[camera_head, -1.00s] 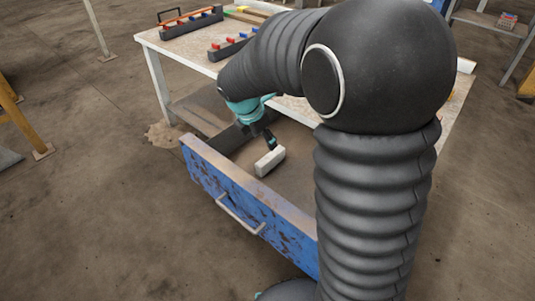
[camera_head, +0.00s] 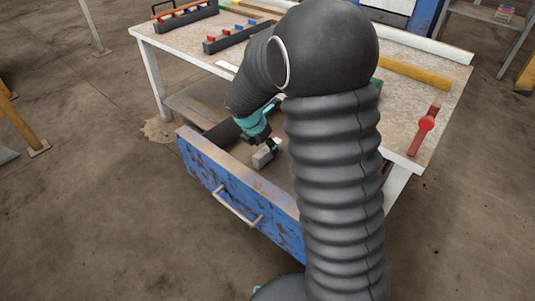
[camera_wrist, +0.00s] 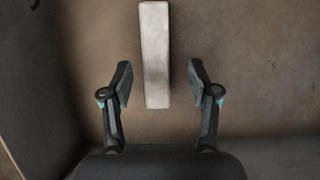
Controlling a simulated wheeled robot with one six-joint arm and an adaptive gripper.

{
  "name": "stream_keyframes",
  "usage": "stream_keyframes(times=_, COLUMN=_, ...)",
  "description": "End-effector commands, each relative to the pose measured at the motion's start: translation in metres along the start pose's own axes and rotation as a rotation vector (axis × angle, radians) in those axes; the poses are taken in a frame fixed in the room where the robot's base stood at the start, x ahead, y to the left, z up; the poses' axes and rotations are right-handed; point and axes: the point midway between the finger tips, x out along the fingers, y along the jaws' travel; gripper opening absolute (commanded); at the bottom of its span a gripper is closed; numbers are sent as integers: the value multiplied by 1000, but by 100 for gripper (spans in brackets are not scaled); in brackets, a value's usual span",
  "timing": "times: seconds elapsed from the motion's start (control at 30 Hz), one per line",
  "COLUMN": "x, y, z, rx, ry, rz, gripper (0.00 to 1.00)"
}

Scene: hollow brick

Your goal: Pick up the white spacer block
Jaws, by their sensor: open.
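The white spacer block (camera_head: 264,154) is a small pale oblong lying in the open blue drawer. My gripper (camera_head: 268,146) is down inside the drawer right at the block, and partly covers it in the head view. In the wrist view the block (camera_wrist: 155,55) stands lengthwise, its near end between the two fingers. My gripper (camera_wrist: 159,82) is open there, with a gap on each side of the block; the right gap looks a little wider. Whether the fingertips are at the block's height is hard to tell.
The drawer's blue front (camera_head: 230,195) with its handle (camera_head: 238,207) stands close in front of the block.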

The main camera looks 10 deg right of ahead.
Motion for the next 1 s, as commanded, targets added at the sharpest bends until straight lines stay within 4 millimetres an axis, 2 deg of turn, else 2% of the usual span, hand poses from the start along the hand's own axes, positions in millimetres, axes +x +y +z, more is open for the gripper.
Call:
stream_keyframes(times=0.2, x=32, y=4, z=-2, rx=-1, ry=1, rz=-3, gripper=60)
stream_keyframes(times=0.3, x=42, y=4, z=-1, rx=0, ry=1, rz=-1, gripper=60)
stream_keyframes(times=0.53, x=44, y=5, z=-1, rx=-1, ry=0, rz=0, gripper=60)
stream_keyframes(times=0.57, x=44, y=4, z=-1, rx=-1, ry=0, rz=0, gripper=58)
stream_keyframes(times=0.8, x=44, y=4, z=-1, rx=0, ry=0, rz=0, gripper=0)
stream_keyframes(times=1.0, x=44, y=4, z=-1, rx=0, ry=0, rz=0, gripper=0)
